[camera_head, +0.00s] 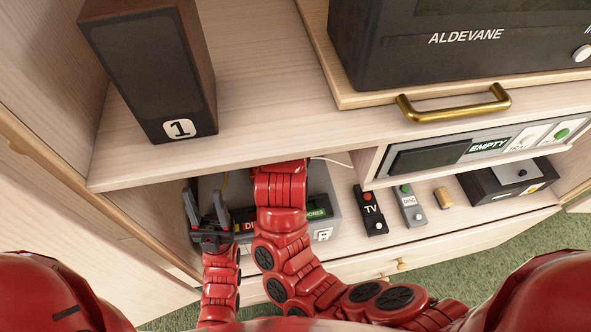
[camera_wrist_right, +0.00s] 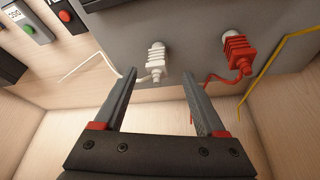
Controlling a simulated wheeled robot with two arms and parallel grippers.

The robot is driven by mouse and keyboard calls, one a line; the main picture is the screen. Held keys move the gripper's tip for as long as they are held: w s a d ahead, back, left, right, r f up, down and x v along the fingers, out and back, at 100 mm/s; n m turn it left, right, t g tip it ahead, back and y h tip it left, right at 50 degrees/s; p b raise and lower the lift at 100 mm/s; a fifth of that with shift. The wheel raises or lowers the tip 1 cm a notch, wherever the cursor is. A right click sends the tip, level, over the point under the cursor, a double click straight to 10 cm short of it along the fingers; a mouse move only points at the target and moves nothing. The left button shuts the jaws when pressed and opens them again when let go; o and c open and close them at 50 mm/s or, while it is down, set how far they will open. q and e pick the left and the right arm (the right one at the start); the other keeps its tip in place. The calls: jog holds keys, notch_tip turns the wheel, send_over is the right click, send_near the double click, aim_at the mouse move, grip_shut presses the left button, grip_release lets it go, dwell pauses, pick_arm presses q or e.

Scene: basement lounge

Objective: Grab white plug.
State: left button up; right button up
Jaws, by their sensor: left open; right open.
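The white plug (camera_wrist_right: 156,58) sits in the back face of a grey box, with a white cable (camera_wrist_right: 103,60) coming from it. My right gripper (camera_wrist_right: 158,75) is open in the wrist view. The plug appears between and just ahead of its fingertips, and I see no clear contact. In the head view the right arm reaches into the low shelf over the grey box (camera_head: 335,205); its gripper and the white plug are hidden there. My left gripper (camera_head: 208,212) is open and empty at the box's left front.
A red plug (camera_wrist_right: 239,57) with a red cable is to the right of the white plug, and a yellow cable (camera_wrist_right: 272,62) is farther right. A TV remote (camera_head: 370,210) and a grey remote (camera_head: 409,206) lie right of the box. A speaker (camera_head: 155,70) stands on the shelf above.

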jog(key=x, duration=0.4)
jog(key=shift+w+d+f, duration=0.1)
jog(key=shift+w+d, duration=0.1)
grip_shut()
